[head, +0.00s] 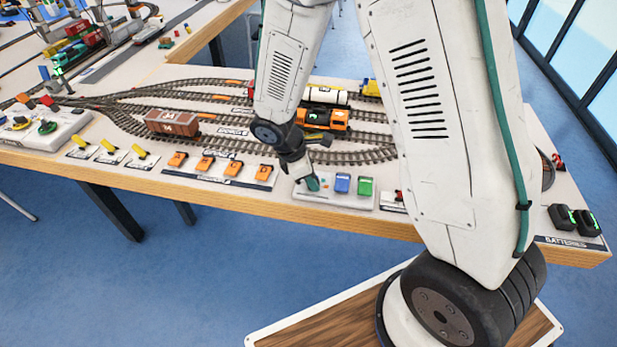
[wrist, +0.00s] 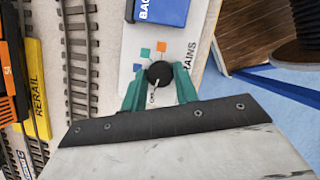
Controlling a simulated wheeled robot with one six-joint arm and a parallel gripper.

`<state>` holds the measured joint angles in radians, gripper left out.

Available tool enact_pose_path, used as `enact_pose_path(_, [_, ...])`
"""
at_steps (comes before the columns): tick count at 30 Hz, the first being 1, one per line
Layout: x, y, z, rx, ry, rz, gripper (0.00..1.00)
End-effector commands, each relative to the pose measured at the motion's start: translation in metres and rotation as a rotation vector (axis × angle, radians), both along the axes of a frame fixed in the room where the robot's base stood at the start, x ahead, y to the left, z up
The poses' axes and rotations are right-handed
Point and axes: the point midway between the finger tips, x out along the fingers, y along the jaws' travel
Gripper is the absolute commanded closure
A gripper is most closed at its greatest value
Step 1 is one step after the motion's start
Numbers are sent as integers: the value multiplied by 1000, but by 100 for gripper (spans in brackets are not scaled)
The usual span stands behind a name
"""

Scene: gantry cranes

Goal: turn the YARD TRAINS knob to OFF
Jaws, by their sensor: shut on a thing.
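The YARD TRAINS knob (wrist: 159,74) is a small round black knob on a white panel (wrist: 196,25), with orange, green and blue squares beside it. Part of its label, "RAINS", shows to its right in the wrist view. My gripper (wrist: 160,82) has its green fingers on either side of the knob and is shut on it. A thin pale line runs from the knob toward my wrist; the small lettering at its end is too small to read. In the head view my gripper (head: 312,184) is down at the panel's left end and hides the knob.
On the same panel, a blue block (head: 342,183) and a green block (head: 365,187) stand right of my gripper. Orange levers (head: 232,168) lie to the left. Model tracks with an orange locomotive (head: 323,118) and brown wagon (head: 172,123) lie behind. Batteries (head: 575,219) sit at the right.

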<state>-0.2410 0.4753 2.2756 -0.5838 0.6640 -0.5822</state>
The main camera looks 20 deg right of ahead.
Motion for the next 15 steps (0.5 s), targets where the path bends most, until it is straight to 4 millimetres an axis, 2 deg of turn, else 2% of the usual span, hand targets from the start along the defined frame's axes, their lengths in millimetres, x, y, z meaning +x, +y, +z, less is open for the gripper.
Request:
enact_pose_path(5, [3, -1, 1, 0, -5, 1, 93])
enact_pose_path(6, [3, -1, 1, 0, -5, 1, 68])
enact_pose_path(8, [3, -1, 1, 0, -5, 1, 51])
enact_pose_path(9, [2, 0, 1, -1, -4, 1, 49])
enact_pose_path(15, [1, 1, 0, -1, -2, 2, 49])
